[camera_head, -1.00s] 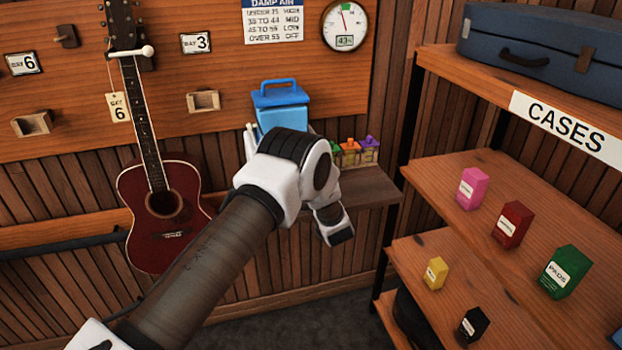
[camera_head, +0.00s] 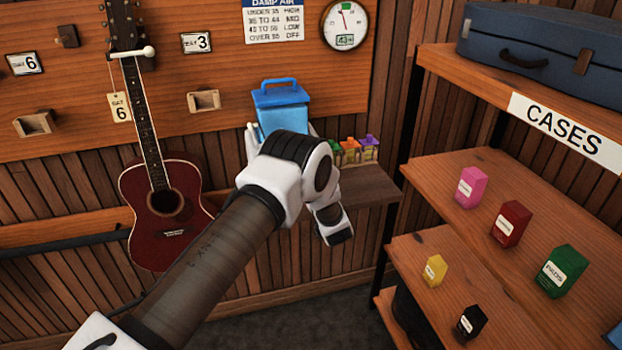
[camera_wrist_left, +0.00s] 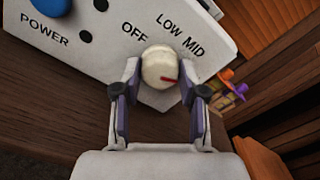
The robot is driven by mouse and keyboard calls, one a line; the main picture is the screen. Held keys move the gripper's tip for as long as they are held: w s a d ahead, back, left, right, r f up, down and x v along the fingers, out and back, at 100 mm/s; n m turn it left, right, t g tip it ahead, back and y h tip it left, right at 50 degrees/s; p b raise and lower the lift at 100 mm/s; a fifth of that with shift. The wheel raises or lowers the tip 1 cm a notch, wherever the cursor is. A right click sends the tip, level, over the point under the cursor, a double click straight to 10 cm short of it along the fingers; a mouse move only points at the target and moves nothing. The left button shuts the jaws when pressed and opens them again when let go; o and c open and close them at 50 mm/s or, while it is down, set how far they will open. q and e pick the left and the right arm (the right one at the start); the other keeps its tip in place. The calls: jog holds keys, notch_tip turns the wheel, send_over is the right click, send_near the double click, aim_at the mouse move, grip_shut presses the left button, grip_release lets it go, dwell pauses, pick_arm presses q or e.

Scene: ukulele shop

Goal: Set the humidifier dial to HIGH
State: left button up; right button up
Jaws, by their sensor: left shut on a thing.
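The humidifier, with a blue tank (camera_head: 283,103) and a white body, stands on a small wall shelf, mostly hidden behind my left arm in the head view. In the left wrist view, its white panel (camera_wrist_left: 98,45) carries the words POWER, OFF, LOW and MID; no HIGH label is visible. The round cream dial (camera_wrist_left: 158,64) has a red mark at its lower right, turned away from OFF, LOW and MID. My left gripper (camera_wrist_left: 160,82) is shut on the dial, one finger on each side. The right gripper is not in view.
A red guitar (camera_head: 165,215) hangs at left. A rack (camera_head: 440,185) with small boxes stands at right. A wall gauge (camera_head: 345,22) reads about 43%.

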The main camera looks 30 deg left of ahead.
pick_arm(q)
jog(key=shift+m, duration=0.6)
jog(key=o, duration=1.1)
jog(key=shift+w, duration=0.1)
jog(key=shift+o, duration=0.2)
jog(key=v, duration=1.2)
jog(key=shift+f, duration=0.1)
